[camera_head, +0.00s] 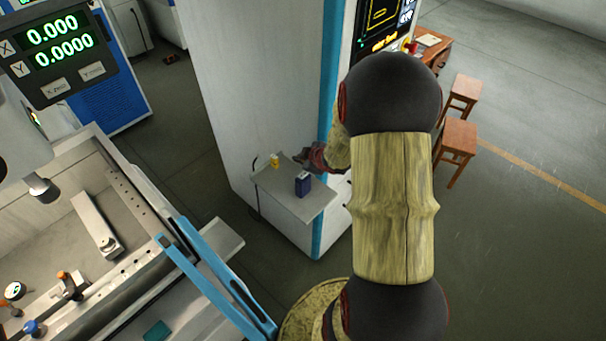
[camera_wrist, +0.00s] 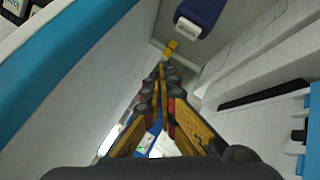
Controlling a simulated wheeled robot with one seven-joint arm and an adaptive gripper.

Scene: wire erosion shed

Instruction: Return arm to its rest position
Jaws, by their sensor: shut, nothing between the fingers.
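My arm (camera_head: 393,205) runs up from the bottom of the head view and bends away toward a small grey shelf. My gripper (camera_head: 302,160) shows only in part there, dark and small, over the shelf's far right side. In the wrist view my gripper (camera_wrist: 162,68) has its yellow fingers together, with nothing between them. A dark blue box (camera_head: 303,184) stands on the shelf, just in front of my gripper. It also shows at the top of the wrist view (camera_wrist: 200,14). A small yellow thing (camera_head: 274,160) stands farther left on the shelf; it appears beyond my fingertips in the wrist view (camera_wrist: 171,47).
The shelf (camera_head: 312,207) juts from a tall grey cabinet (camera_head: 250,85) with a blue edge strip. A machine with a worktable (camera_head: 100,225) and blue rails fills the left. Wooden stools (camera_head: 458,137) and a desk (camera_head: 432,48) stand back right. The right floor is open.

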